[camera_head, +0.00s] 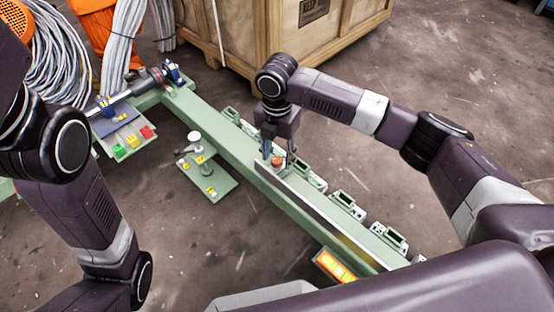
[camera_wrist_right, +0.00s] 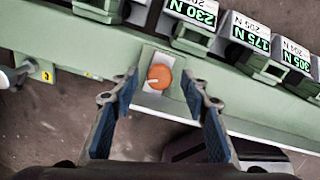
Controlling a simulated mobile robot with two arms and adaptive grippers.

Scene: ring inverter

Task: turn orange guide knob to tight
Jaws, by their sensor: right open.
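The orange guide knob (camera_wrist_right: 160,77) sits on a light plate (camera_wrist_right: 153,100) on the green rail, with a pale pointer mark toward its left side. In the head view the knob (camera_head: 277,161) shows between the fingertips of my right gripper (camera_head: 277,155). In the right wrist view my right gripper (camera_wrist_right: 165,88) is open, one blue-padded finger on each side of the knob, with gaps to it. I cannot tell how far the tips are above the plate. My left arm (camera_head: 85,190) shows at the left of the head view; its gripper is out of view.
Green clamp units with force displays (camera_wrist_right: 190,12) line the rail's far side. A small green stand (camera_head: 208,180) and a panel with green and red buttons (camera_head: 130,143) lie left of the rail. A wooden crate (camera_head: 235,40) stands behind. An orange-lit display (camera_head: 335,266) is at the near side.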

